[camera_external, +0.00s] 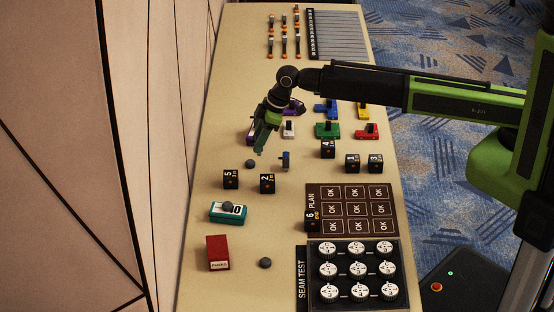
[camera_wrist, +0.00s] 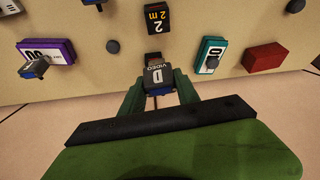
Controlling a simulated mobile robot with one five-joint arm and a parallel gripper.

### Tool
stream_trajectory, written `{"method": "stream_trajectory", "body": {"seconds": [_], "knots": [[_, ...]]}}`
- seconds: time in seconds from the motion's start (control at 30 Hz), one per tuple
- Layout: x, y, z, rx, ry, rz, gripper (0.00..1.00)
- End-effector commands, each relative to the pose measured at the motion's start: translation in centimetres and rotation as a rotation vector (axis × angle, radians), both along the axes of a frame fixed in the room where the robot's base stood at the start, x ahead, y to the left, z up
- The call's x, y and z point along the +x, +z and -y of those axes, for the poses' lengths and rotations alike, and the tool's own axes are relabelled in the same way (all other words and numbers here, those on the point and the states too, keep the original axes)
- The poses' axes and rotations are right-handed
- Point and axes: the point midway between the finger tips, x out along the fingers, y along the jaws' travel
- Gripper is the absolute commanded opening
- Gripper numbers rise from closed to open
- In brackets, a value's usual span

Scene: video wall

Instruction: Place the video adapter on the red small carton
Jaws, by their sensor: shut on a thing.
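My gripper (camera_external: 260,148) is over the left half of the table, fingers pointing down, above and behind the numbered blocks. The adapter is hard to make out in the external view. The red small carton (camera_external: 218,252) lies on the table near the front left, well apart from my gripper. It also shows at the right of the wrist view (camera_wrist: 264,58), with nothing on top.
A teal box (camera_external: 229,213) with a dark knob-like piece lies behind the carton. Black blocks "5" (camera_external: 231,179) and "2" (camera_external: 267,183) stand between it and my gripper. A dark disc (camera_external: 265,263) lies right of the carton. A wall panel borders the table's left side.

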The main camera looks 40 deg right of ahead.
Motion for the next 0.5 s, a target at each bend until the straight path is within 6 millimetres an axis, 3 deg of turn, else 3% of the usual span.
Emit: {"method": "stream_trajectory", "body": {"seconds": [0.03,0.23,0.33,0.5], "knots": [[0.0,0.9,-3.8,0.0,0.035,0.0,0.0],[-4.1,2.3,-14.6,-0.003,0.159,0.003,0.0],[-6.9,2.8,-17.9,-0.002,0.208,0.003,0.0],[-10.2,3.2,-20.4,-0.002,0.254,0.004,0.0]]}}
